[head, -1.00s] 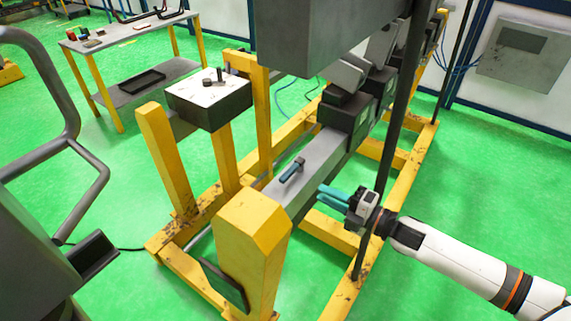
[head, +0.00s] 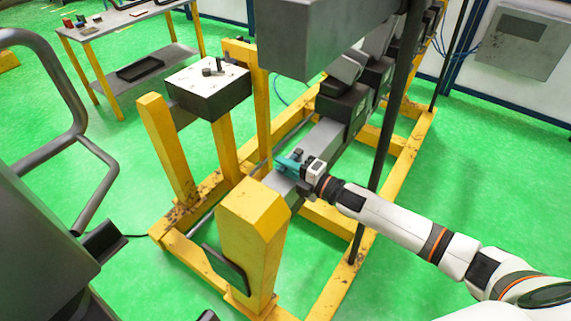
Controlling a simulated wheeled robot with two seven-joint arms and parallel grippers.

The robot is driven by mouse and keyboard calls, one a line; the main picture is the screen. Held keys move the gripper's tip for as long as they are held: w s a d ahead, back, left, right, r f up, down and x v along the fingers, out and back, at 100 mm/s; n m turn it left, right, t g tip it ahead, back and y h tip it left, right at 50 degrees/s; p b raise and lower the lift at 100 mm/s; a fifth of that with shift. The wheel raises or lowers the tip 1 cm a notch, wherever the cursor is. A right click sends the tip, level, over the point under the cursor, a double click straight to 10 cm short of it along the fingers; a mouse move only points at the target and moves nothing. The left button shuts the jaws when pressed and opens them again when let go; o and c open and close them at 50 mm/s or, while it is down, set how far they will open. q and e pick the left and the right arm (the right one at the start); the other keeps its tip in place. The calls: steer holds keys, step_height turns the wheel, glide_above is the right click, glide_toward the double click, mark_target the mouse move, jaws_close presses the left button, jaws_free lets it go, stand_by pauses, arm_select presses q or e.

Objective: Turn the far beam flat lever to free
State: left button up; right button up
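The grey beam (head: 323,140) runs from behind the yellow post toward the back of the frame. The small flat lever on top of its near end is now mostly hidden behind my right gripper, so its angle cannot be made out. My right gripper (head: 287,163) has teal fingers and reaches in from the right, at the lever's place on the beam. Whether the fingers are open or closed around the lever is too small and covered to tell. My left gripper is not in view.
A yellow post (head: 250,235) stands just in front of the beam end. A dark vertical pole (head: 393,120) rises close behind my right arm. A large grey block (head: 318,35) hangs above the beam. A box with small controls (head: 208,92) stands left. A table (head: 135,15) is at the back left.

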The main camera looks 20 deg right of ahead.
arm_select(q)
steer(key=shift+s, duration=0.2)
arm_select(e)
steer(key=shift+c, duration=0.2)
jaws_close()
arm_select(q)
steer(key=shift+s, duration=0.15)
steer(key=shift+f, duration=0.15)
arm_select(e)
steer(key=shift+s, duration=0.1)
